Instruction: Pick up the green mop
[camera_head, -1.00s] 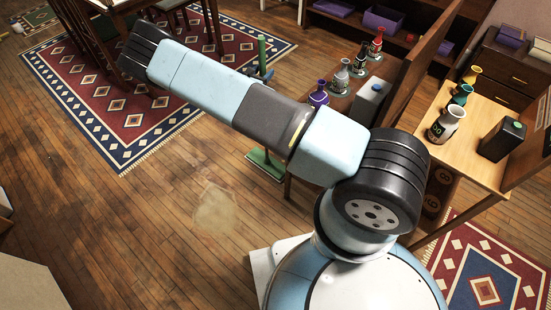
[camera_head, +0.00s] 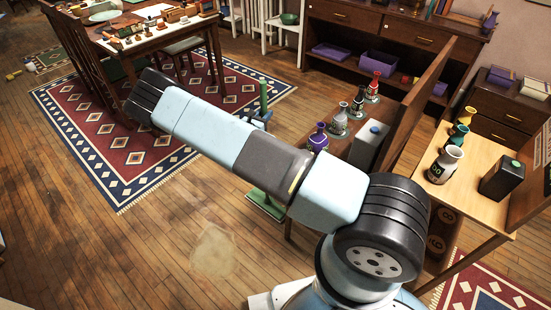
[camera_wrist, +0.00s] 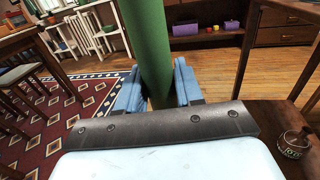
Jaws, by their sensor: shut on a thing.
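The green mop stands upright on the wooden floor, its green handle (camera_head: 264,101) rising behind my arm and its flat green base (camera_head: 266,204) showing below the arm. My arm hides the middle of the mop in the head view. In the wrist view the thick green handle (camera_wrist: 150,50) runs up between the two blue fingers of my gripper (camera_wrist: 158,90). The fingers are shut on the handle, one on each side. In the head view my gripper (camera_head: 262,118) shows only in part, at the handle beyond the arm.
A patterned rug (camera_head: 120,150) and a dining table (camera_head: 150,42) with chairs lie to the left. The wooden floor (camera_head: 160,245) in front is clear.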

